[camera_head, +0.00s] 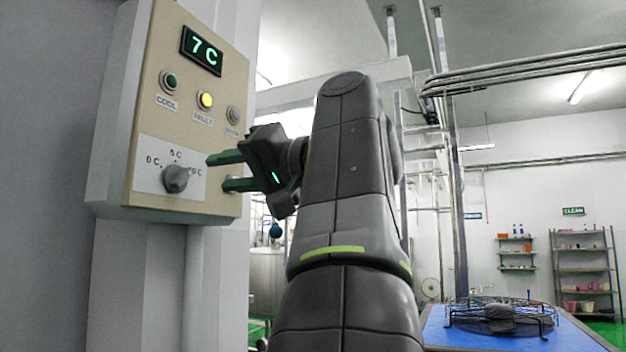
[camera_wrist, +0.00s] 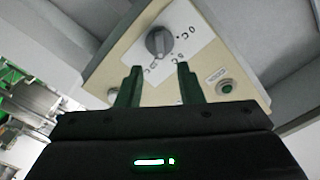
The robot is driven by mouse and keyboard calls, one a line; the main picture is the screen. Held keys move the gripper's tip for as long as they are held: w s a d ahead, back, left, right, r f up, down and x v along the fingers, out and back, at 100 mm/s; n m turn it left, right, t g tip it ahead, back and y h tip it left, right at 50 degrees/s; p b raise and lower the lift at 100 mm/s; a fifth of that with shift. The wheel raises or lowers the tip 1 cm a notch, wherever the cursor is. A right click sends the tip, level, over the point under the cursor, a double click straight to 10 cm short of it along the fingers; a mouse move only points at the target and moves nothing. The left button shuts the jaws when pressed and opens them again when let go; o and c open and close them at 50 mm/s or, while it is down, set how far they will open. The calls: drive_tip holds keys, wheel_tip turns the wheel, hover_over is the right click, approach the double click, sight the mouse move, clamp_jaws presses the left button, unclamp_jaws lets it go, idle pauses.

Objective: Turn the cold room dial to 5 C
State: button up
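The cold room dial (camera_head: 177,179) is a round grey knob on a white plate low on a beige control panel (camera_head: 150,110). Its plate is marked 0 C, 5 C and a third, partly hidden mark at the right. The display (camera_head: 201,51) above reads 7 C. My gripper (camera_head: 217,172) is to the right of the dial, with its two green fingers apart, pointing at the panel. In the wrist view the dial (camera_wrist: 159,42) lies beyond and between the open fingertips (camera_wrist: 156,68); nothing is between the fingers.
The panel also carries a green COOL button (camera_head: 170,82), a lit yellow FAULT lamp (camera_head: 205,100) and a grey button (camera_head: 233,115). A blue table (camera_head: 440,333) with a wire rack stands at the lower right. Shelves (camera_head: 585,262) stand far back.

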sight(186, 178)
drive_tip(key=shift+p+x, duration=1.15)
drive_tip(key=shift+x, duration=2.95)
clamp_jaws()
